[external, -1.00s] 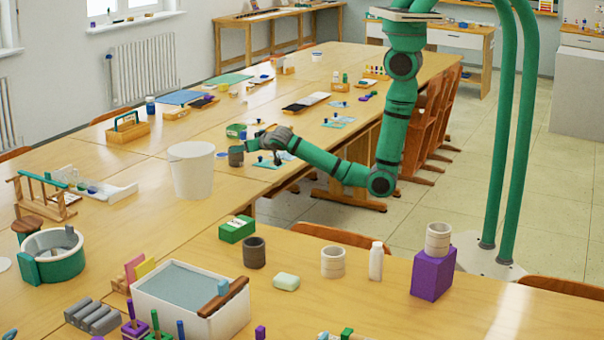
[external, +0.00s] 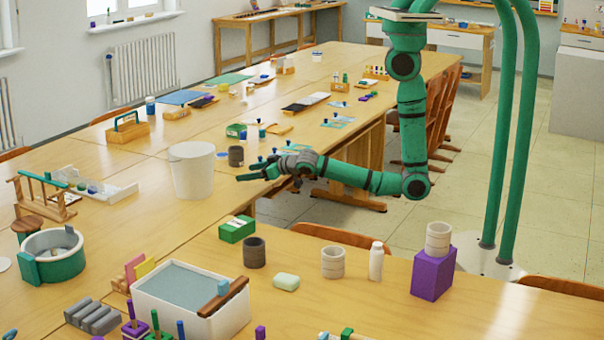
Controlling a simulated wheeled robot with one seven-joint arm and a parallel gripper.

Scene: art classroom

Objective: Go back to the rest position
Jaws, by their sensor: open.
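My green arm reaches in from the upper right in the external view, and its forearm now lies nearly level at the long table's edge. My gripper (external: 258,172) is open and points left over the edge of the long wooden table (external: 150,240). No object shows between its fingers. A dark grey cup (external: 236,156) stands on the table just behind and left of the gripper, apart from it. A white bucket (external: 191,170) stands to the left of the gripper tips, with a gap between them.
Blue-capped small items and a green box (external: 236,131) stand behind the gripper. In front, a green box (external: 237,229), a dark cup (external: 254,252), a pale cup (external: 333,262) and a purple block (external: 433,274) stand on the near table. Chairs (external: 412,130) line the table's right side.

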